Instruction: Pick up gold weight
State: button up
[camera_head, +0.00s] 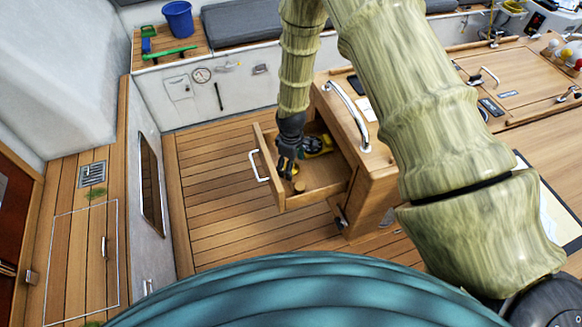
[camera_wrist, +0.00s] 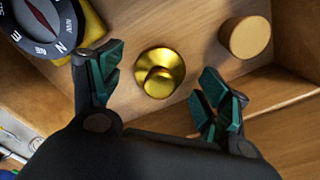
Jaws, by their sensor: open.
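The gold weight (camera_wrist: 160,73) is a shiny round knobbed piece on the wooden floor of an open drawer (camera_head: 268,158). In the wrist view it lies between and just beyond the fingertips of my gripper (camera_wrist: 158,88), apart from both. My gripper is open and empty, with dark green finger pads. In the head view my gripper (camera_head: 287,168) reaches down into the drawer from above. The weight is hard to make out there, largely hidden by the gripper.
In the drawer, a compass (camera_wrist: 42,22) with a yellow edge lies left of the weight, and a wooden cylinder (camera_wrist: 245,37) stands right of it. The drawer wall (camera_wrist: 285,95) is close to the right finger. A metal handrail (camera_head: 347,113) tops the cabinet beside the drawer.

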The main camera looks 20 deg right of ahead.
jog(key=shift+c, duration=0.3)
jog(key=c, duration=1.3)
jog(key=shift+c, duration=0.2)
